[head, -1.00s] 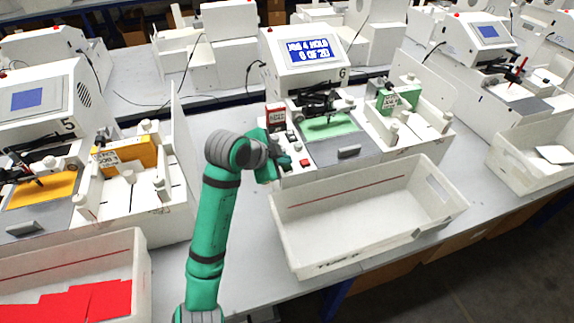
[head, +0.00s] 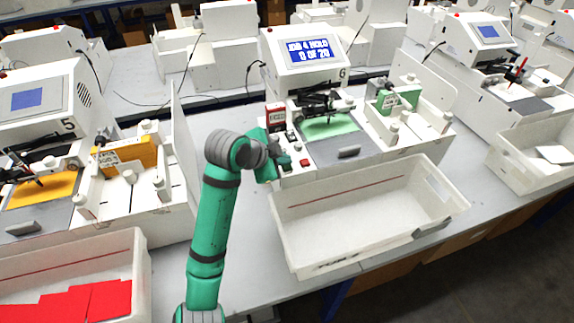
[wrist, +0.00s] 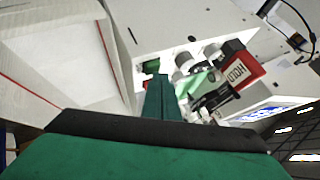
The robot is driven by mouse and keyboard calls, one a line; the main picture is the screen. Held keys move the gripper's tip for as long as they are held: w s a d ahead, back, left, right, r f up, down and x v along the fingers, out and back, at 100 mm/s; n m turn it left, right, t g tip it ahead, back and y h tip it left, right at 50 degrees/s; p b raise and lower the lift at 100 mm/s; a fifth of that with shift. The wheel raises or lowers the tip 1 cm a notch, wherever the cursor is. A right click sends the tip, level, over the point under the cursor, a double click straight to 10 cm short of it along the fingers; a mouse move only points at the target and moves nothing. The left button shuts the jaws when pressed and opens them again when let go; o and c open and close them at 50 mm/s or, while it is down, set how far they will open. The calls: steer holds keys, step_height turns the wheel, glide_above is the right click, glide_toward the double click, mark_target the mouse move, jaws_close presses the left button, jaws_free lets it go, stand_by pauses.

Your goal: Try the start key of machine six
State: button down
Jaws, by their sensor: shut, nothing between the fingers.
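Machine six (head: 300,80) stands at the centre, marked 6, and its screen (head: 308,50) shows "JOB 4 HOLD" and a count line out of 20. A red-framed HOLD tag (head: 275,117) stands at the panel's back; it also shows in the wrist view (wrist: 240,70). A red key (head: 304,162) is at the panel's front. In the wrist view a round green key (wrist: 152,66) lies just beyond the tip of my gripper (wrist: 161,80). My gripper (head: 281,166) is shut and empty, low over the panel. I cannot tell whether it touches the green key.
A white bin (head: 360,210) stands in front of machine six. Machine five (head: 40,100) is at the left, with a bin (head: 70,258) of red sheets before it. Another machine (head: 490,60) stands at the right. Bare table lies left of the central bin.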

mark_target(285, 168)
steer(key=shift+r, duration=0.55)
steer(key=shift+r, duration=2.5)
